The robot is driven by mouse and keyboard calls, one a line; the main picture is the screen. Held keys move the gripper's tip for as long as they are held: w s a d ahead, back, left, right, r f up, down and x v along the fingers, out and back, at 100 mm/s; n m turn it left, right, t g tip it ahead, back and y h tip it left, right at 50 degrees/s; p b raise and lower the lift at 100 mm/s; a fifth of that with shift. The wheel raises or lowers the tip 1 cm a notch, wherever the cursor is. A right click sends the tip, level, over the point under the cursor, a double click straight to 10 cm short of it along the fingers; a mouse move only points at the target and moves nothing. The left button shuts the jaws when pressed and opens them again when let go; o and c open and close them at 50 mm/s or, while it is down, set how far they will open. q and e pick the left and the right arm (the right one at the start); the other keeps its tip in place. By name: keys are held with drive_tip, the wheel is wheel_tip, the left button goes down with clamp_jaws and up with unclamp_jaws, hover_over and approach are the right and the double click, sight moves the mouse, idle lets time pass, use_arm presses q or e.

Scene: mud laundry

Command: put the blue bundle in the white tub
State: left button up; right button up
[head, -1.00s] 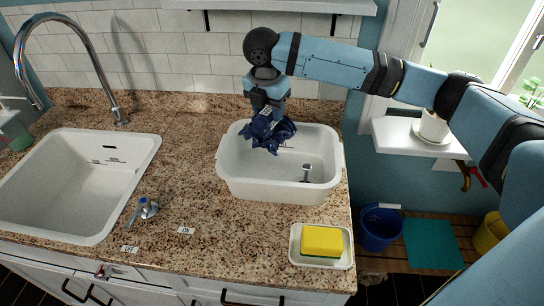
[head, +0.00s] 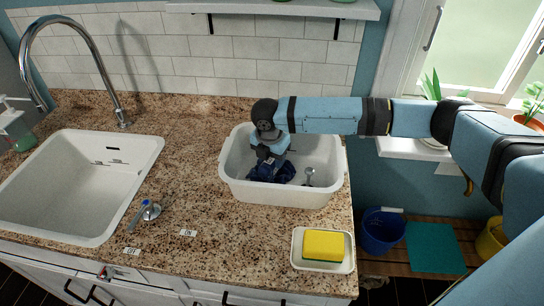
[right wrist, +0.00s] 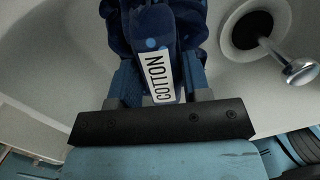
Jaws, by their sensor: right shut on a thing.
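The blue bundle (head: 268,173) is dark blue cloth and sits low inside the white tub (head: 285,194), towards its left side. In the right wrist view the bundle (right wrist: 125,35) carries a white label reading COTTON. My right gripper (head: 270,158) reaches down into the tub and is shut on the bundle. The right wrist view shows the jaws (right wrist: 160,85) on either side of the labelled part. I cannot tell whether the bundle touches the tub's floor. My left gripper is not in view.
A metal-stemmed plug or drain piece (head: 308,176) is in the tub, right of the bundle. A dish with a yellow sponge (head: 323,244) stands in front of the tub. A sink (head: 70,185) and tap lie left. A shelf (head: 270,10) hangs above. The counter between sink and tub is mostly clear.

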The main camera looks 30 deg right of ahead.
drive_tip(key=o, duration=1.2)
drive_tip(key=shift+f, duration=0.1)
drive_tip(key=shift+c, duration=0.2)
drive_tip(key=shift+r, duration=0.35)
wheel_tip(320, 180, up, 12)
drive_tip(key=s+a, duration=0.1)
drive_tip(key=shift+a+f+b, duration=0.2)
drive_tip(key=shift+a+b, duration=0.1)
drive_tip(key=shift+f, duration=0.1)
